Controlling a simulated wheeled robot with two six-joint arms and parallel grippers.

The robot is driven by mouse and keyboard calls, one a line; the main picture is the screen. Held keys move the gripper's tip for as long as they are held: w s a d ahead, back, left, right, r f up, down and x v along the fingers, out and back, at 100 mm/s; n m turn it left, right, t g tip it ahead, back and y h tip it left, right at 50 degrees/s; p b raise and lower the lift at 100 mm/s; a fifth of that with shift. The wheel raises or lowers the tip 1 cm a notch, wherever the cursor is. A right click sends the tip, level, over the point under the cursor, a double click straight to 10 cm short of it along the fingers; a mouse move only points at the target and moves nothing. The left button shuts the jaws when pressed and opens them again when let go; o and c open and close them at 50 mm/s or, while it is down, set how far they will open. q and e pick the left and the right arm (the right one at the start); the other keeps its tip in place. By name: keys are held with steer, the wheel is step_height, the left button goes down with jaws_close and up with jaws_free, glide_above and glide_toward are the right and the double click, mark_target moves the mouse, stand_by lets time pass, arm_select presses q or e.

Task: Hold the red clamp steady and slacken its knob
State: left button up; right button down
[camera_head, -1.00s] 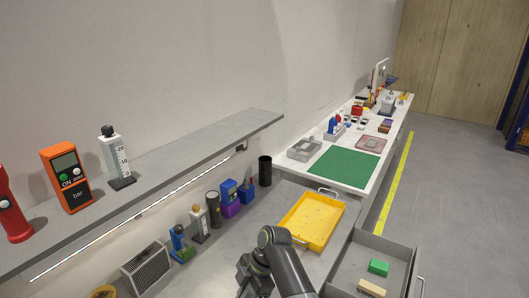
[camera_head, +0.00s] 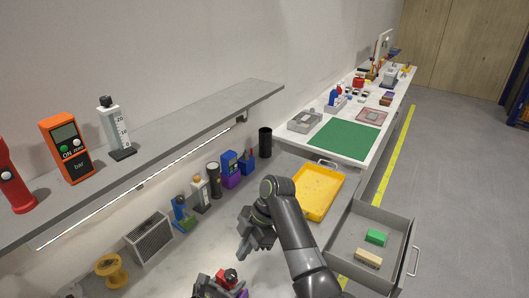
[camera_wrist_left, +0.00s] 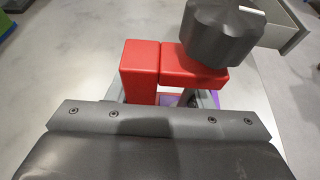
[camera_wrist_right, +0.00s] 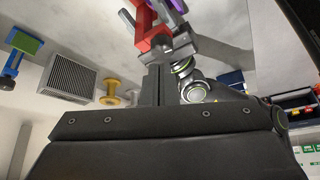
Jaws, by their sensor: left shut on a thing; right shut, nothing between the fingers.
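The red clamp (camera_head: 228,276) shows at the bottom edge of the head view, with a purple part beside it. In the left wrist view the red clamp (camera_wrist_left: 140,70) fills the middle, and its dark lobed knob (camera_wrist_left: 222,32) sits on its right arm. My left gripper (camera_head: 205,286) is shut on the clamp; its fingers are largely hidden in its wrist view. In the right wrist view the red clamp (camera_wrist_right: 147,28) is beyond the fingertips. My right gripper (camera_head: 244,252) is shut and empty, above and apart from the clamp.
A yellow tray (camera_head: 333,211) and an open drawer (camera_head: 345,248) with a green block (camera_head: 376,237) lie to the right.

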steer(key=shift+r, duration=0.2)
steer(key=shift+d+r, duration=0.1)
step_height(320, 180, down, 6)
steer(key=shift+s+d, duration=0.15)
steer(key=shift+s, duration=0.05)
stand_by(0.7)
steer(key=shift+s+a, duration=0.25)
steer(key=shift+a, duration=0.3)
stand_by(0.6)
arm_select(q)
steer(key=shift+d, duration=0.15)
arm_select(e)
steer(key=shift+a, duration=0.2)
steer(key=shift+w+d, duration=0.25)
steer(key=shift+w+d+r, duration=0.1)
steer(key=shift+d+r, duration=0.05)
steer(key=shift+r, duration=1.3)
steer(key=shift+d+r, duration=0.1)
steer(key=shift+r, duration=1.35)
